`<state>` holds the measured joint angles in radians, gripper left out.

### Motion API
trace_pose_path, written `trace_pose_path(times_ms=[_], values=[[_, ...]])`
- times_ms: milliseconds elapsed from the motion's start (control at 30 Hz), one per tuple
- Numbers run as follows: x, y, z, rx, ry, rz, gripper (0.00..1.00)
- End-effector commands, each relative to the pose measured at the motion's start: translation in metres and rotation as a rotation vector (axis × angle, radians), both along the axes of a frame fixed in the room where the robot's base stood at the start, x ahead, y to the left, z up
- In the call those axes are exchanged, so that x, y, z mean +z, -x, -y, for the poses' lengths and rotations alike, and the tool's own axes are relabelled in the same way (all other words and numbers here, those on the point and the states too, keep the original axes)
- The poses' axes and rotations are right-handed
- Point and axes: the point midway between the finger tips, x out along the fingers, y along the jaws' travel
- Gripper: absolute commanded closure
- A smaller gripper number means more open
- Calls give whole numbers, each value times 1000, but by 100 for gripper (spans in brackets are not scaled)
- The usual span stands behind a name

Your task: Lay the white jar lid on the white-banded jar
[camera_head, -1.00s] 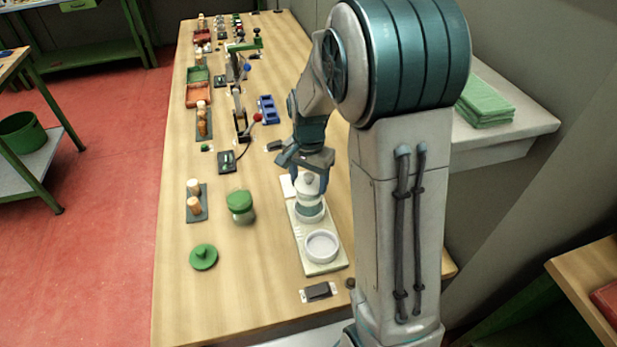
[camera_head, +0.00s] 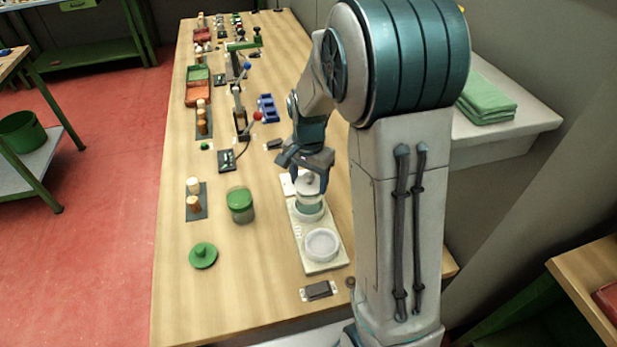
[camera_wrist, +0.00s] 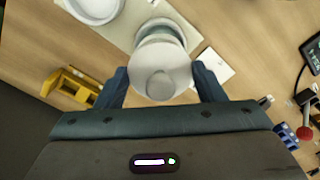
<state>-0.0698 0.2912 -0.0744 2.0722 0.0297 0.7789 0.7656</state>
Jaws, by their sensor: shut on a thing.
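The white jar lid (camera_head: 307,183) with its round knob is between the fingers of my gripper (camera_head: 308,177). In the wrist view, the lid (camera_wrist: 160,72) spans the gap between the two blue fingers, and my gripper (camera_wrist: 161,88) is shut on it. The white-banded jar (camera_head: 309,205) stands upright on a pale board, directly under the lid in the head view. In the wrist view, the jar (camera_wrist: 160,32) shows partly behind the lid, which hides most of its mouth. I cannot tell whether lid and jar touch.
The pale board (camera_head: 324,266) also bears a shallow white dish (camera_head: 322,244). A green-lidded jar (camera_head: 240,204) and a loose green lid (camera_head: 203,256) are to the left. A dark block (camera_head: 319,290) lies in front. A yellow object (camera_wrist: 68,88) shows in the wrist view.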

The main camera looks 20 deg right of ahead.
Motion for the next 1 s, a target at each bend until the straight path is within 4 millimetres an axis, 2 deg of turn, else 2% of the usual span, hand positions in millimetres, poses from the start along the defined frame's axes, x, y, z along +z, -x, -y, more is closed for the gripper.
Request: trace_pose_path(times_ms=[433,467,533,567,1000], values=[[-3,0,0,0,0,0,59],[-3,0,0,0,0,0,34],[-3,0,0,0,0,0,15],[-3,0,0,0,0,0,12],[4,0,0,0,0,0,12]])
